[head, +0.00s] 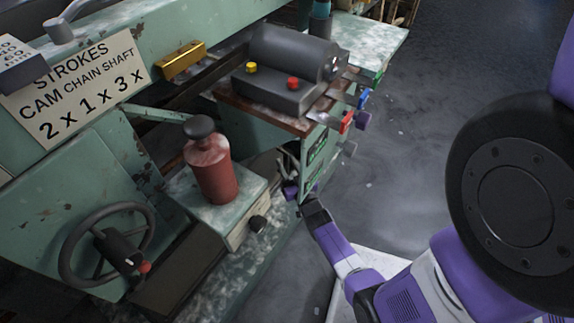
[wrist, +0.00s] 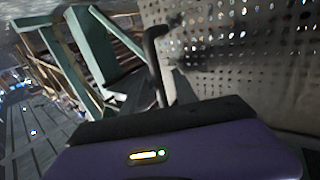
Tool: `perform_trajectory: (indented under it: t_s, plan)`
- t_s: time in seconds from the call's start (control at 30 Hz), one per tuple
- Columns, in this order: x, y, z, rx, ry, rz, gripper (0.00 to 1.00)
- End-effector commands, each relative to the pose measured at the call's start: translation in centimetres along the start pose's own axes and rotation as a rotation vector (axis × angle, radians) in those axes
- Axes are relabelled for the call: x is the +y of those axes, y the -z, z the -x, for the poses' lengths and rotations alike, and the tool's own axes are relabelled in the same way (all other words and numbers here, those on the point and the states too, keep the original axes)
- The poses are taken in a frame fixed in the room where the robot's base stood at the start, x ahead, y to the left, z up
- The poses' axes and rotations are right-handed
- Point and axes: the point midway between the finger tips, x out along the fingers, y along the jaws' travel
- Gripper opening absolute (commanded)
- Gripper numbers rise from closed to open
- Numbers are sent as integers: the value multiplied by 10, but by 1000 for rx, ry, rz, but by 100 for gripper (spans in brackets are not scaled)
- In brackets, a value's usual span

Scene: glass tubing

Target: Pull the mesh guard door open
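The mesh guard door (wrist: 235,50) shows in the wrist view as a pale, worn panel full of small holes, filling the upper right. A dark bent bar, which looks like its handle (wrist: 153,55), stands along the panel's left edge, its lower end meeting the dark edge of my gripper's body. In the head view my gripper (head: 298,193) is low beside the machine's right end, close to its side. Its fingers are small and partly hidden there, and they do not show clearly in the wrist view. I cannot tell whether they touch the bar.
The green machine (head: 75,190) fills the left of the head view, with a handwheel (head: 107,244) and a red canister (head: 209,170). Coloured levers (head: 347,121) stick out from its right end above my gripper. The grey floor (head: 430,100) to the right is open.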

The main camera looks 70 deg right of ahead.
Motion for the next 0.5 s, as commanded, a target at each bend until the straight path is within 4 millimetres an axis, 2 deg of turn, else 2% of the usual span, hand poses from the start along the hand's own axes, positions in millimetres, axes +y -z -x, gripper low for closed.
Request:
perform_trajectory:
  t_s: [0.27,0.43,0.5]
  plan:
    - [0,0,-2,-1,0,0,34]
    - [0,0,-2,-1,0,0,3]
    - [0,0,-2,-1,0,0,0]
